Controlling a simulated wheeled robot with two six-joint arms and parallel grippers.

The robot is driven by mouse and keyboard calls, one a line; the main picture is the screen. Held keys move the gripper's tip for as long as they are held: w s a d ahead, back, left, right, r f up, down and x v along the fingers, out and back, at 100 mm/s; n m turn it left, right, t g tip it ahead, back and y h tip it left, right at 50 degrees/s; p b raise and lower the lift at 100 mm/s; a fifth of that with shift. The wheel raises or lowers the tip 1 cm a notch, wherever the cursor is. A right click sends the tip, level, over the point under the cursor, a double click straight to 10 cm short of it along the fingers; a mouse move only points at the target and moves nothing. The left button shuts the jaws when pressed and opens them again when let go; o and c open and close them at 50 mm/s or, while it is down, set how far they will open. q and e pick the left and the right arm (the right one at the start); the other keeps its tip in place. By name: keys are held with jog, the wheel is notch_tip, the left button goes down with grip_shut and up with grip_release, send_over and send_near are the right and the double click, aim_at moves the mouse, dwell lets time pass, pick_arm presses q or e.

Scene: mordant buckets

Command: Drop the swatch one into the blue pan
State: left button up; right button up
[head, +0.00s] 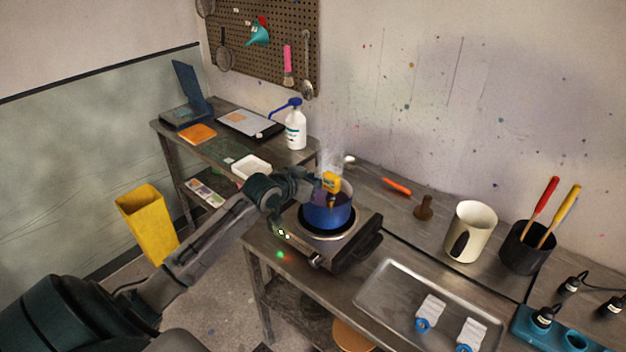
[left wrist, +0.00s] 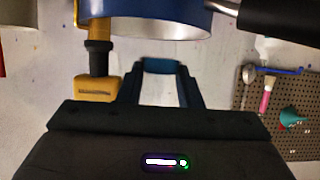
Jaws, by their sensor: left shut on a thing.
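The blue pan (head: 327,215) stands on a hot plate (head: 313,238), with steam above it. My left gripper (head: 310,180) is at the pan's rim, on its left and far side. In the left wrist view the pan (left wrist: 145,25) spans the top, beyond my left gripper (left wrist: 160,72). That gripper is shut on a small blue piece (left wrist: 161,66), which looks like a swatch's blue ring; no cloth shows below it. Two white swatches with blue rings, one (head: 431,309) and another (head: 471,333), lie on the metal tray. My right gripper is not in view.
A yellow device (head: 331,182) is at the pan's rim, close to my left gripper. The metal tray (head: 385,290) lies right of the hot plate. A cream mug (head: 470,228) and a black tool holder (head: 522,252) stand farther right. A white bottle (head: 296,130) stands behind left.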

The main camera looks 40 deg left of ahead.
pick_arm(q)
jog(key=o, duration=1)
jog(key=shift+o, duration=0.2)
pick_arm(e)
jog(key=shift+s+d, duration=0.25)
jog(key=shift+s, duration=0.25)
pick_arm(q)
jog(key=shift+s, duration=0.1)
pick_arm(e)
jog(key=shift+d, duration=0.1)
pick_arm(q)
jog(key=b+v, duration=0.2)
jog(key=v, duration=0.8)
jog(key=shift+s+r+b, duration=0.15)
jog(key=shift+s+b, duration=0.15)
jog(key=shift+s, duration=0.05)
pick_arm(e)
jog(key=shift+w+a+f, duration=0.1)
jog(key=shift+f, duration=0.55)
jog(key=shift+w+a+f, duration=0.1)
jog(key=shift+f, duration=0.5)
